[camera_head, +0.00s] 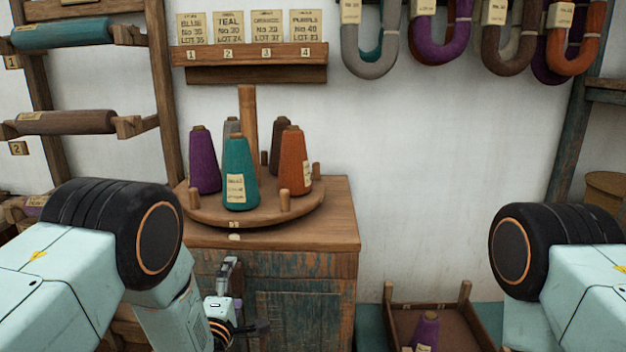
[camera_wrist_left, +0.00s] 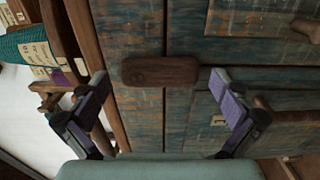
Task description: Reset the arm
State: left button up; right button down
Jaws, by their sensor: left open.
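My left gripper (camera_head: 246,297) is low in front of the worn blue-green cabinet (camera_head: 338,285) in the head view. Its arm comes in from the left. In the left wrist view the left gripper (camera_wrist_left: 160,92) is open, its two purple-padded fingers wide apart with nothing between them. A small wooden turn-piece (camera_wrist_left: 160,71) on the cabinet front shows beyond the fingertips. At the right of the head view part of my right arm shows, but its gripper is out of view.
On the cabinet top a round wooden stand (camera_head: 262,217) holds several yarn cones, among them teal (camera_head: 240,180), purple (camera_head: 203,165) and orange (camera_head: 291,165). A tray (camera_head: 465,310) with a purple cone (camera_head: 426,330) sits low right. Yarn hanks hang above. Wall between is clear.

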dwell(0.3)
pick_arm(q)
jog(key=s, duration=1.2)
jog(key=w, duration=1.2)
jog(key=shift+a+f+m+b, duration=0.15)
jog(key=shift+m+b, duration=0.3)
jog(key=shift+m, duration=0.25)
jog(key=m, duration=0.1)
jog(key=m+b, duration=0.1)
jog(key=m, duration=0.1)
jog(key=shift+a+r, duration=0.2)
jog(key=shift+a, duration=0.1)
jog(key=shift+a+r+m+b, duration=0.15)
jog(key=shift+r+m+b, duration=0.25)
jog(key=shift+m+b, duration=1.25)
jog(key=shift+a+r+m+b, duration=0.2)
jog(key=shift+r+m+b, duration=0.2)
jog(key=shift+m, duration=2.5)
jog(key=shift+a+r+m+b, duration=0.15)
jog(key=shift+r+m+b, duration=0.25)
jog(key=shift+m+b, duration=1.2)
jog(key=shift+m+p, duration=0.65)
